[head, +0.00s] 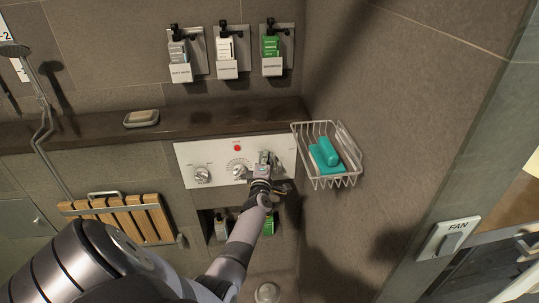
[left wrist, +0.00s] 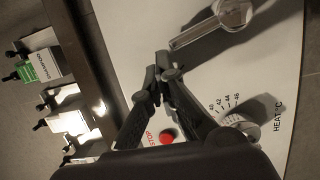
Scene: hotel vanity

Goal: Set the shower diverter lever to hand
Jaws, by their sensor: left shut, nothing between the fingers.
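The white control panel (head: 205,153) is on the wall below the dark ledge. A metal lever (left wrist: 200,30) with a round hub shows in the left wrist view, its arm slanting down-left from the hub. In the head view my left gripper covers much of this part of the panel. My left gripper (head: 264,160) is shut and empty in front of the panel's right half. In the left wrist view its fingertips (left wrist: 166,70) are close to the lever's free end; I cannot tell whether they touch. Lever-position labels are not readable. My right gripper is not in view.
The heat dial (left wrist: 240,127) and red stop button (left wrist: 167,136) are close by. A wire basket (head: 325,180) with teal items juts out at the right. Bottles (head: 226,50) hang above; a slatted wooden seat (head: 120,215) is at the lower left.

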